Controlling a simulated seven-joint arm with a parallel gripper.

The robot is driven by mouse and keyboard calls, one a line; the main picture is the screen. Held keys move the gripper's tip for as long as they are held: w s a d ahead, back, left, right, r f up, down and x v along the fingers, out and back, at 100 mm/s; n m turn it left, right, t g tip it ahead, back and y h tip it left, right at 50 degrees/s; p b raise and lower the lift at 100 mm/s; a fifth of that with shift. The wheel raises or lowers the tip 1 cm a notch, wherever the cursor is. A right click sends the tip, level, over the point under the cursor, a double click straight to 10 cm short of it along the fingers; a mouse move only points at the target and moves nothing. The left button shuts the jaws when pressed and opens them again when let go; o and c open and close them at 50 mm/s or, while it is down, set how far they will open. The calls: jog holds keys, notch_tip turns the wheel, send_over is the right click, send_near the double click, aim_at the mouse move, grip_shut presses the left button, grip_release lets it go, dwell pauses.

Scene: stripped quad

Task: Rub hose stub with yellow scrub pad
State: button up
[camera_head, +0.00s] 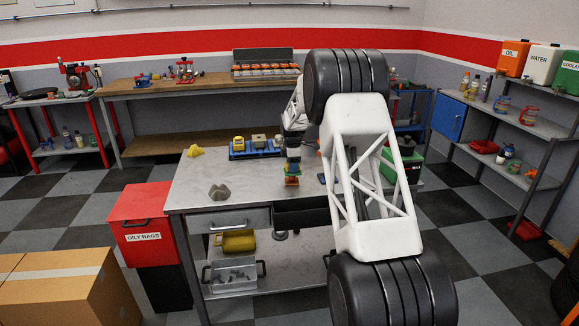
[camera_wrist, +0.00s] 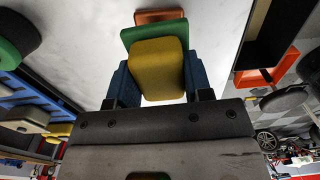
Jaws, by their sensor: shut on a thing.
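My gripper (camera_head: 292,160) has its blue fingers closed on the yellow scrub pad (camera_wrist: 158,68), a yellow block with a wider green layer (camera_wrist: 150,30) beyond it. It is held over the middle of the metal workbench (camera_head: 200,170). An orange-brown piece (camera_wrist: 160,15) shows past the green layer, and shows below the pad in the head view (camera_head: 291,182). I cannot tell if it is the hose stub or whether the pad touches it. No other hose stub is clearly identifiable; my arm hides part of the bench.
A blue tray (camera_head: 238,155) with several blocks stands at the bench's back. A grey lump (camera_head: 219,192) and a yellow piece (camera_head: 194,151) lie to the left. The bench's left front is mostly clear.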

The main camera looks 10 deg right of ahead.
jog(key=shift+d, duration=0.9)
jog(key=shift+a, duration=2)
jog(key=shift+d, duration=1.85)
jog(key=shift+a+r, duration=0.1)
jog(key=shift+a, duration=1.85)
jog(key=shift+r, duration=3.9)
